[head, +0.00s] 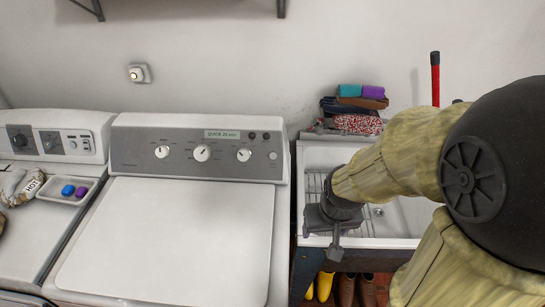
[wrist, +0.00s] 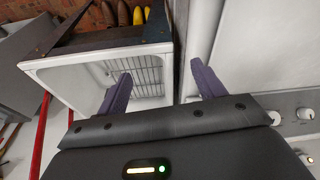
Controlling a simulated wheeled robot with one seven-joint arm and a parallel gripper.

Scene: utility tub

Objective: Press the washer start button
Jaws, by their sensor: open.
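The white top-loading washer (head: 165,240) stands in the middle of the head view with its lid closed. The panel's end also shows at the right edge of the wrist view, with a small round button (wrist: 274,117) near my gripper's housing. My gripper (wrist: 161,72) is open and empty, its two dark fingers apart. In the head view it hangs over the sink, right of the washer and clear of the panel.
A white utility sink (head: 400,242) with a wire rack stands right of the washer. Folded cloths (head: 357,122) are stacked behind it; boots (head: 346,288) stand below. A second white machine (head: 50,215) at left carries a tray (head: 85,196). A red handle (head: 435,78) rises behind the sink.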

